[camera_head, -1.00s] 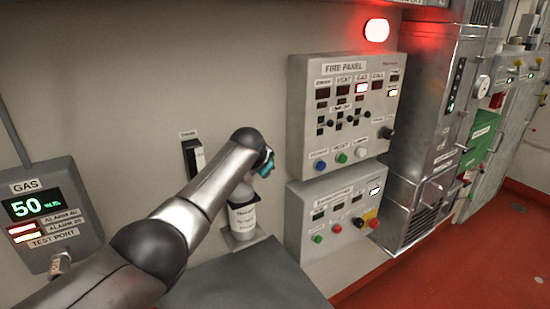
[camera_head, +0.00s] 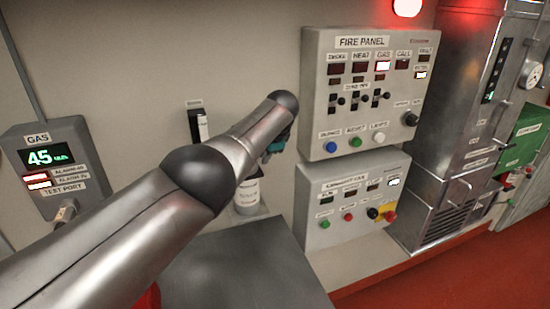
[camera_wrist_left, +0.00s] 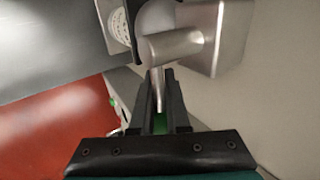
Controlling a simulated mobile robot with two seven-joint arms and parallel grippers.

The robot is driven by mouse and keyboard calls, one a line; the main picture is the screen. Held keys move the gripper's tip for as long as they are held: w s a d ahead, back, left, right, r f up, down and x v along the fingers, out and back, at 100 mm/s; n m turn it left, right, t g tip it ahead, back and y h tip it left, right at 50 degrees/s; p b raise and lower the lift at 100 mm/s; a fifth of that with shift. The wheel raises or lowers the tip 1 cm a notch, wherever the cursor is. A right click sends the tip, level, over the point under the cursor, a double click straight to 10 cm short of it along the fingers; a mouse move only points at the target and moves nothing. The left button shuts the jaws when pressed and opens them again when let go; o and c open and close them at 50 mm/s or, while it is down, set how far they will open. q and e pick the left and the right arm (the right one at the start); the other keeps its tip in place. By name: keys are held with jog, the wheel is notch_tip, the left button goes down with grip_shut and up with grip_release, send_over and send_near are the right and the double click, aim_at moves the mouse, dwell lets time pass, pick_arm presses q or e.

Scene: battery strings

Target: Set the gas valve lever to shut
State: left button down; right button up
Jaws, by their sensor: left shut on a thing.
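My left gripper (camera_head: 278,146) is at the wall, left of the fire panel, and is mostly hidden behind my arm in the head view. In the left wrist view its two dark fingers (camera_wrist_left: 160,105) are shut on a narrow grey lever (camera_wrist_left: 158,86), apparently the valve lever. The lever runs down from a round metal valve body (camera_wrist_left: 170,47) beside a grey metal block. Its handle end is partly hidden between the fingers. The gas meter (camera_head: 47,158) on the left wall reads 45, with two lit alarm lamps. My right gripper is not in view.
A labelled white bottle (camera_head: 247,192) stands at the wall beneath my gripper. The fire panel (camera_head: 318,75) and a lower switch panel (camera_head: 350,226) are close to its right. A dark grey surface (camera_head: 245,270) lies below. Red floor (camera_head: 440,270) is open at the right.

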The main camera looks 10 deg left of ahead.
pick_arm(q)
jog(key=shift+d, duration=0.1)
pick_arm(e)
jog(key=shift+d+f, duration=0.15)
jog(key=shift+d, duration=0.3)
pick_arm(q)
jog(key=shift+f, duration=0.1)
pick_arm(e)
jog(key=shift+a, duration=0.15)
pick_arm(q)
jog(key=c, duration=0.9)
grip_release()
jog(key=p+v, duration=0.3)
jog(key=shift+w+p, duration=0.1)
jog(key=shift+p, duration=0.2)
jog(key=b+v, duration=0.1)
jog(key=v, duration=1.1)
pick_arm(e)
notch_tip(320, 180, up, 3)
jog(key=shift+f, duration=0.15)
